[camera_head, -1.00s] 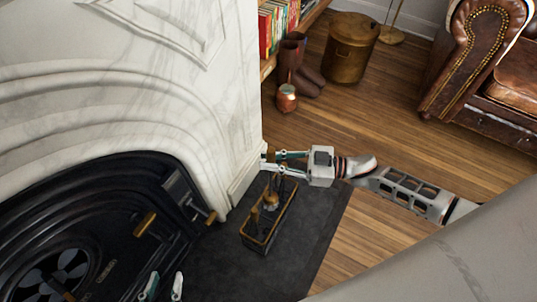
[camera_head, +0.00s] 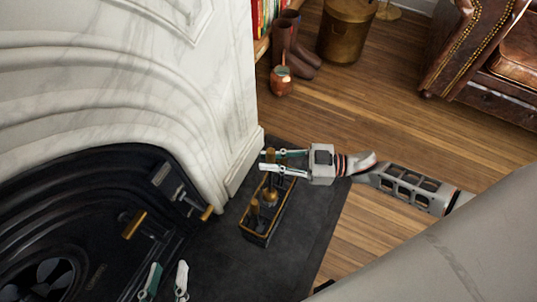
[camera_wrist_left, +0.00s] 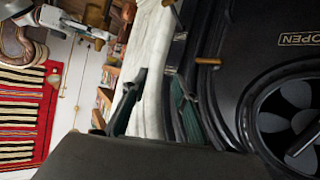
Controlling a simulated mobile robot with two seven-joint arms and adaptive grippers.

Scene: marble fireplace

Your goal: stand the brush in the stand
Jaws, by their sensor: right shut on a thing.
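The stand (camera_head: 246,232) is a dark rectangular box with a brass rim on the dark hearth slab, in the middle of the head view. Brass-topped tools stand in it. My right gripper (camera_head: 270,161) reaches in from the right above its far end. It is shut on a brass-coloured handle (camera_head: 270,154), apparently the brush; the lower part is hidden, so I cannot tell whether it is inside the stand. My left gripper (camera_head: 166,282) is open and empty at the bottom of the head view, left of the stand. Its parted fingers (camera_wrist_left: 155,100) show in the left wrist view.
The marble fireplace surround (camera_head: 225,110) rises left of the stand, with the black grate (camera_head: 90,215) and its brass-tipped fittings beside my left gripper.

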